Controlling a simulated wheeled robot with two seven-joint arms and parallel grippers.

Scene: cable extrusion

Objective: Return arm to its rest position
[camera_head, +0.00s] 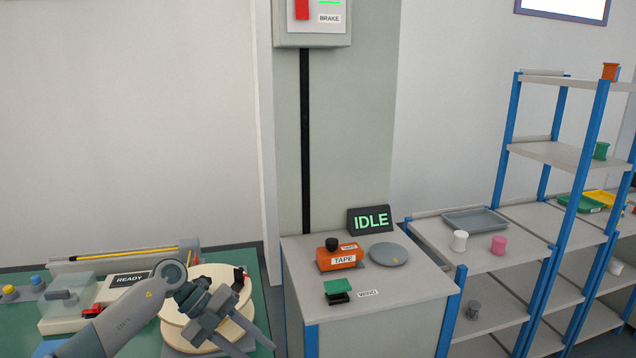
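My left arm comes in from the lower left. Its gripper (255,345) is over the pale wooden reel (205,275) on the green-topped bench (22,326). The two fingers look spread apart, with no object visible between them. The arm and gripper hide part of the reel, and I cannot tell whether they touch it. My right gripper is not in view.
Right of the bench, a grey cabinet (300,262) carries an orange tape unit (328,262), a grey disc (388,254), a green-topped block (338,291) and an IDLE display (370,220). Blue-post shelves (560,155) stand at right. A READY display (129,279) is by my arm.

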